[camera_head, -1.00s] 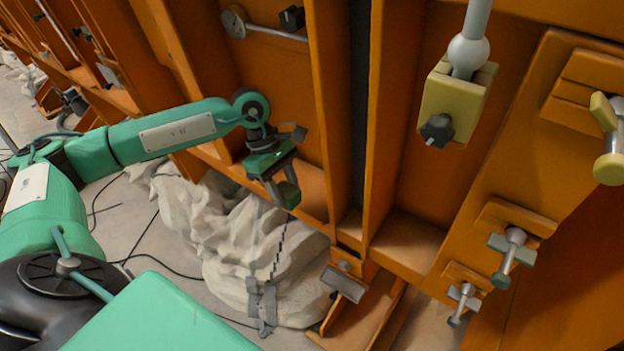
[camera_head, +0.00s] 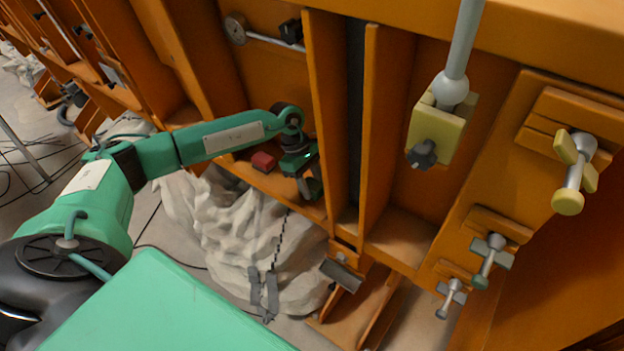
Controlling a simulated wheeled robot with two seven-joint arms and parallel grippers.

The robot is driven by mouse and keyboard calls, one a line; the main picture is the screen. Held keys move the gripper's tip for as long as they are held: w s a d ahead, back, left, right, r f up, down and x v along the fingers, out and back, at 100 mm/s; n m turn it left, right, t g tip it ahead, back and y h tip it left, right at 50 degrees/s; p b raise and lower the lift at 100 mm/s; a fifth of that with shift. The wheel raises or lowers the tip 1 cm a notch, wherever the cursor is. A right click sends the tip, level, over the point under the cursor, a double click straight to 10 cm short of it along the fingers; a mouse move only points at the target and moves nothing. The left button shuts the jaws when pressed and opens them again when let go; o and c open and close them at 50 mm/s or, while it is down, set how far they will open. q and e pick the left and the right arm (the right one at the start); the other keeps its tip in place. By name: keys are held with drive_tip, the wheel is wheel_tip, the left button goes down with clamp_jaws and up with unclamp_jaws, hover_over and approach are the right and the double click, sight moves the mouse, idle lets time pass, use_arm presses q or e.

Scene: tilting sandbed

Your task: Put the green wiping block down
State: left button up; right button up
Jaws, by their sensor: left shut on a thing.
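My left gripper (camera_head: 307,188) reaches in from the left, over an orange ledge (camera_head: 270,182) of the frame. It is shut on the green wiping block (camera_head: 314,189), which shows small and dark between and below the fingers. Whether the block touches the ledge I cannot tell. My right gripper is not in view.
Upright orange ribs (camera_head: 331,120) stand close on the right. Below the ledge is a crumpled pale sack (camera_head: 240,235) with a dark strap. Clamp knobs (camera_head: 491,258) stick out on the right.

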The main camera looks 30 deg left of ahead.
use_arm(q)
drive_tip(key=shift+w, duration=0.2)
drive_tip(key=shift+f, duration=0.35)
drive_tip(key=o, duration=1)
drive_tip(key=shift+o, duration=0.2)
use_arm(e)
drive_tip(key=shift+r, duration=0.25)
use_arm(q)
drive_tip(key=shift+r, duration=0.1)
